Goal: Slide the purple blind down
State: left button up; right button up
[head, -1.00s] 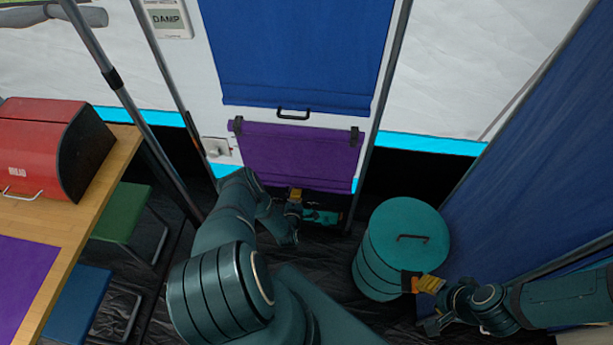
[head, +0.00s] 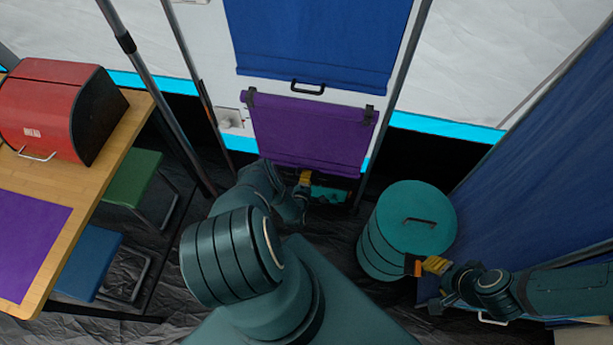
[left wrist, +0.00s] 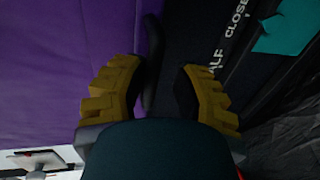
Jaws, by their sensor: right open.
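The purple blind (head: 308,130) hangs partly lowered on the white wall panel, below a blue blind (head: 315,40). A dark panel with teal patches (head: 328,194) shows below its lower edge. My left gripper (head: 304,180) is at that edge, partly hidden by my arm. In the left wrist view the purple cloth (left wrist: 55,70) fills the left side. There my left gripper (left wrist: 160,85) has its yellow fingers apart, with the blind's dark handle (left wrist: 152,60) between them; contact is unclear. My right gripper (head: 428,265) is open and empty in front of the teal bin.
The teal lidded bin (head: 415,215) stands right of the blind, by a blue curtain (head: 545,150). A wooden table (head: 115,140) with a red bread box (head: 60,110) is at left, with stools beside it. In the left wrist view, white lettering (left wrist: 230,35) partly reads "CLOSE".

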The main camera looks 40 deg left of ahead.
pick_arm(q)
jog(key=shift+o, duration=0.4)
jog(key=shift+w+a+r, duration=0.1)
jog(key=v, duration=1.2)
